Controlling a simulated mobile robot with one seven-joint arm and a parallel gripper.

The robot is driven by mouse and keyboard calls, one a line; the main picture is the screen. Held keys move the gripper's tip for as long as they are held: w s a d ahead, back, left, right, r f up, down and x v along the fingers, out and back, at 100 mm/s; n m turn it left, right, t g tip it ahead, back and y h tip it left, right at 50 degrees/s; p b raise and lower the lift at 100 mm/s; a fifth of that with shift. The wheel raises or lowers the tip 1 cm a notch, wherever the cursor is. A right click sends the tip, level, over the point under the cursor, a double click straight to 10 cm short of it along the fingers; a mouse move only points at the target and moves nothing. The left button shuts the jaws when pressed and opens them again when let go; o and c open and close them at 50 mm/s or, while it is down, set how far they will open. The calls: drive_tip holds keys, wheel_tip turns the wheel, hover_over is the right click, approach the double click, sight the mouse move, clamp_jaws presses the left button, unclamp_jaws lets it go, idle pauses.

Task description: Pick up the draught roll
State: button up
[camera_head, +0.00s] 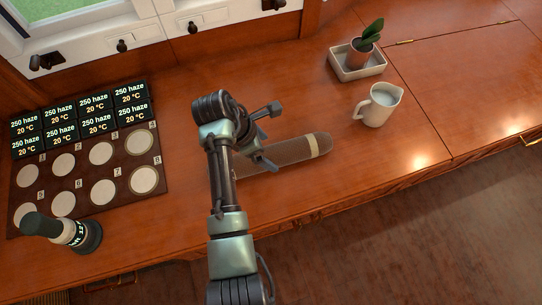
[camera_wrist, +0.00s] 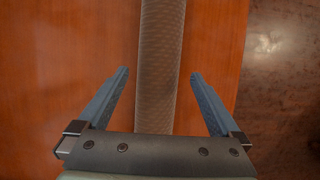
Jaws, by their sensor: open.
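The draught roll (camera_head: 285,154) is a long brown woven cylinder with a pale band near its right end. It lies on the wooden counter, and my arm hides its left part in the head view. In the wrist view the roll (camera_wrist: 160,65) runs up the picture between the two fingers. My gripper (camera_wrist: 160,82) is open, one finger on each side of the roll, with a gap on both sides. In the head view my gripper (camera_head: 264,138) is over the left part of the roll. I cannot tell its exact height above the roll.
A white jug (camera_head: 377,105) stands right of the roll, and a potted plant (camera_head: 362,50) sits in a square tray (camera_head: 344,70) behind. A dark board (camera_head: 122,194) with several pale discs and displays lies left, a dark-green-topped device (camera_head: 68,232) at its front. The counter's front edge (camera_head: 400,181) runs near the roll.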

sight(270, 152)
drive_tip(key=b+x, duration=0.1)
drive_tip(key=x, duration=0.2)
drive_tip(key=shift+w+f, duration=0.15)
drive_tip(key=shift+f, duration=0.05)
drive_tip(key=shift+r, duration=0.1)
clamp_jaws()
